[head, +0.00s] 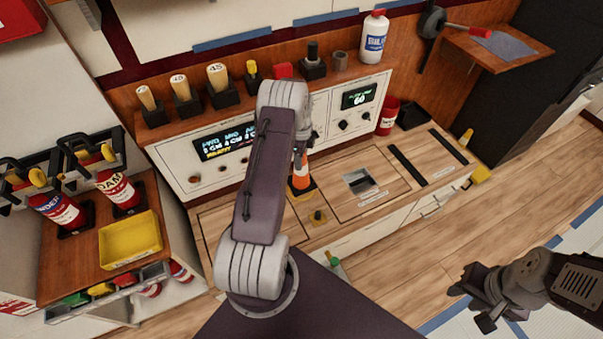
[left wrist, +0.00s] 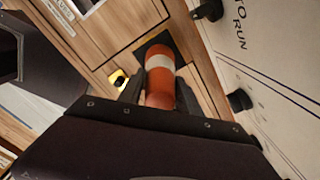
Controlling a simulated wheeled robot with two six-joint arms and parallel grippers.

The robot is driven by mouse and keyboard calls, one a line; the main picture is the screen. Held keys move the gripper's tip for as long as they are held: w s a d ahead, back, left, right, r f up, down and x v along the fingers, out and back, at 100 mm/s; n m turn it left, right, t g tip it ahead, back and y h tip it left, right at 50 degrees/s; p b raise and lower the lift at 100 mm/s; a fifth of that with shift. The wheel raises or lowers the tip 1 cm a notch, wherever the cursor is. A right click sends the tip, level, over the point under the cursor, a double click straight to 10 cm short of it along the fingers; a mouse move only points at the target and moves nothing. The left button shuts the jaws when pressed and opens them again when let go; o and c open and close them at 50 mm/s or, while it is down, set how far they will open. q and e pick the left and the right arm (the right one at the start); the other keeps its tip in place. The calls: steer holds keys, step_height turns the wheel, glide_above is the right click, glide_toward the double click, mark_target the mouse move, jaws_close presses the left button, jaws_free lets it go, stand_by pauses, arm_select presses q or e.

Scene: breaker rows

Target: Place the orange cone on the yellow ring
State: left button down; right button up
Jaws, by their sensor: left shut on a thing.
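The orange cone (head: 301,181) has a white band and a dark square base. It is upright at the wooden desk, partly hidden by my left arm. My left gripper (head: 302,150) is shut on its upper part. In the left wrist view the cone (left wrist: 160,88) sits between the two dark fingers of my left gripper (left wrist: 160,94). I cannot tell whether its base touches the desk. My right gripper (head: 472,306) is open and empty at lower right, away from the desk.
A square recess (head: 359,181) and dark slots (head: 408,167) lie to the right. The control panel (head: 318,121) rises behind. A yellow tray (head: 130,240) is at left.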

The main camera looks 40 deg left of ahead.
arm_select(q)
steer(key=shift+f+b, duration=0.35)
steer(key=shift+f, duration=1.75)
steer(key=c, duration=0.8)
jaws_free()
steer(key=shift+f, duration=0.15)
